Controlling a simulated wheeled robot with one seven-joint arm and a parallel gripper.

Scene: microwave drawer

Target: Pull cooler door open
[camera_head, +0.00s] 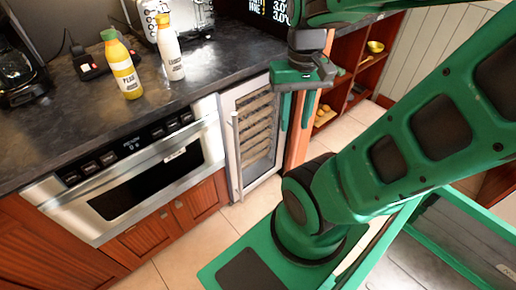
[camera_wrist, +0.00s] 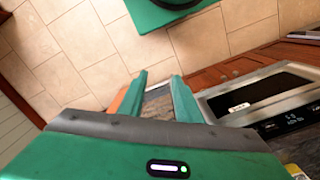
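The cooler (camera_head: 229,112) is built in under the counter, with a pale frame and a glass front showing several wooden shelves. Its door looks shut. A long vertical handle (camera_head: 237,155) runs down the door's left side. My gripper (camera_head: 295,128) points down in front of the wooden panel at the cooler's right edge, higher than the door's middle and well right of the handle. Its two green fingers are apart with nothing held between them. In the wrist view, my gripper (camera_wrist: 158,79) also shows spread fingers; the handle cannot be made out there.
A steel microwave drawer (camera_head: 150,180) is left of the cooler. A yellow bottle (camera_head: 121,65) and a white bottle (camera_head: 169,48) stand on the dark counter (camera_head: 60,125). Open red shelves (camera_head: 345,85) are at the right. Tiled floor (camera_head: 255,205) is clear before the cooler.

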